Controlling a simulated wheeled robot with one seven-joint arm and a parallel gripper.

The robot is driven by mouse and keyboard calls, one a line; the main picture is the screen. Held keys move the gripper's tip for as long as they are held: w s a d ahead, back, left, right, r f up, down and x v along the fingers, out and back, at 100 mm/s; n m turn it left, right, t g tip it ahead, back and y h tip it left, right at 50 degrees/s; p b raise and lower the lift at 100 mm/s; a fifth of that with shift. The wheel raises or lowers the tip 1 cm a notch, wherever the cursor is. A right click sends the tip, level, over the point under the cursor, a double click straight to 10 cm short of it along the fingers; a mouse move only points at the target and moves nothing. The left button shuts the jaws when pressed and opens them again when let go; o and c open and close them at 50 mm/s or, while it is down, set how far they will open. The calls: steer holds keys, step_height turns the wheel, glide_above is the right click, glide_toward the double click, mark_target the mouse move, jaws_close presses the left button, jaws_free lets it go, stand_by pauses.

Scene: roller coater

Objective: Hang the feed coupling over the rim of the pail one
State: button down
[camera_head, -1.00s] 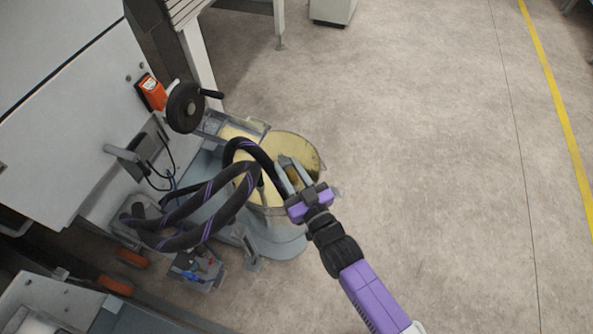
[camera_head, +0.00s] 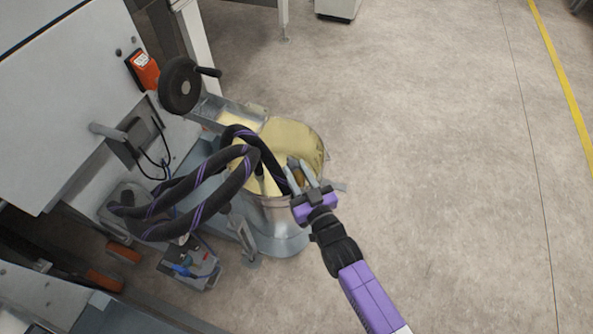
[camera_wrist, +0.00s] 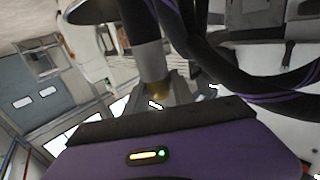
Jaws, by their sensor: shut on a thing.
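The pail (camera_head: 270,202) is a round metal vessel with pale yellow inside, standing on the floor beside the machine. My gripper (camera_head: 300,165) is over the near right part of its opening. It is shut on the feed coupling, whose brass-coloured part (camera_head: 299,178) shows between the fingers. In the wrist view the brass part (camera_wrist: 181,82) sits between the grey fingers, beside a pale cylinder. A thick black hose (camera_head: 205,172) with purple stripes loops from the left to the gripper. Whether the coupling touches the rim cannot be told.
The white machine (camera_head: 60,100) stands at left with a black handwheel (camera_head: 180,85) and an orange box (camera_head: 142,70). A grey pump-like unit (camera_head: 190,265) lies on the floor below the hose loops. The floor (camera_head: 440,170) at right is clear.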

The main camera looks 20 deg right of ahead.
step_height(320, 180, down, 9)
steer(key=b, duration=0.8)
steer(key=shift+f+b, duration=0.15)
steer(key=shift+b, duration=0.15)
steer(key=shift+f+b, duration=0.35)
stand_by(0.4)
steer(key=c, duration=1)
jaws_free()
steer(key=s+d+p, duration=0.1)
steer(key=s+p, duration=0.1)
steer(key=s, duration=0.5)
steer(key=shift+s, duration=0.35)
